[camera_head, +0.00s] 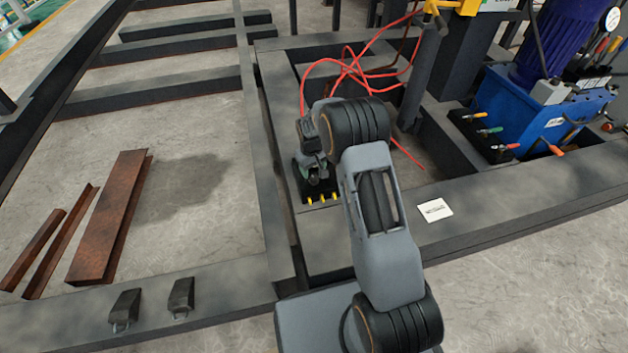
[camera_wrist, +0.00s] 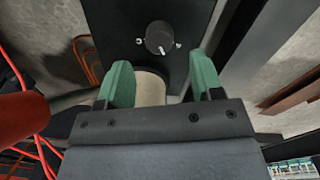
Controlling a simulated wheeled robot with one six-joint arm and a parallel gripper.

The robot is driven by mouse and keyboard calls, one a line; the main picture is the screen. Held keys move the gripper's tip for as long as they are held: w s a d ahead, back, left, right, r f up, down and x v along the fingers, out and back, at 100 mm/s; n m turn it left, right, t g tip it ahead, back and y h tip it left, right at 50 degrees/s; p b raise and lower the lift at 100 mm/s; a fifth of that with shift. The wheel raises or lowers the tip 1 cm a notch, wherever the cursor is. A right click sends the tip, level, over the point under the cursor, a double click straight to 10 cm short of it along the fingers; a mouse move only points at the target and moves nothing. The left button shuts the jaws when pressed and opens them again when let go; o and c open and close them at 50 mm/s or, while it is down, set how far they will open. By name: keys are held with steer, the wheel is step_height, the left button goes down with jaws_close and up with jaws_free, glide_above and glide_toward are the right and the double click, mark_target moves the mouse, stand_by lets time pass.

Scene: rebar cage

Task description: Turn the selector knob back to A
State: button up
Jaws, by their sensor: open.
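The selector knob (camera_wrist: 160,38) is a dark round knob on a black panel (camera_wrist: 118,22) in the wrist view. Small pale marks sit to its left and right; I cannot read letters or tell which position it points to. My gripper (camera_wrist: 160,62) has two green fingers, apart and empty, below the knob in the picture and not around it. A pale rounded shape (camera_wrist: 150,88) shows between the fingers. In the head view, my gripper (camera_head: 317,168) is over a small black box with yellow marks (camera_head: 322,199) on the frame. My arm hides the knob there.
Red hoses (camera_head: 350,70) lie behind my gripper. A blue hydraulic unit (camera_head: 540,115) with coloured levers stands to the right. A white card (camera_head: 434,210) lies on the dark beam. Rusty steel pieces (camera_head: 110,215) and two black blocks (camera_head: 180,297) are at left.

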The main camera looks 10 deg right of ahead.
mark_target(314, 178)
steer(key=shift+d+f+b, duration=0.15)
steer(key=shift+f+b, duration=0.6)
steer(key=shift+f, duration=1.7)
steer(key=shift+c, duration=0.3)
steer(key=c, duration=0.9)
steer(key=shift+o, duration=0.2)
steer(key=shift+r+n+p, duration=0.2)
steer(key=shift+n+p, duration=0.45)
steer(key=shift+n, duration=0.05)
steer(key=shift+f+n, duration=0.2)
steer(key=shift+n, duration=0.5)
steer(key=o, duration=0.9)
steer(key=shift+r, duration=0.1)
steer(key=r+p, duration=0.1)
steer(key=r, duration=0.3)
steer(key=r+p, duration=0.2)
steer(key=r, duration=0.3)
steer(key=r+p, duration=0.2)
steer(key=r, duration=0.2)
steer(key=shift+s+a+r, duration=0.2)
steer(key=shift+a+r, duration=0.1)
steer(key=shift+a, duration=0.05)
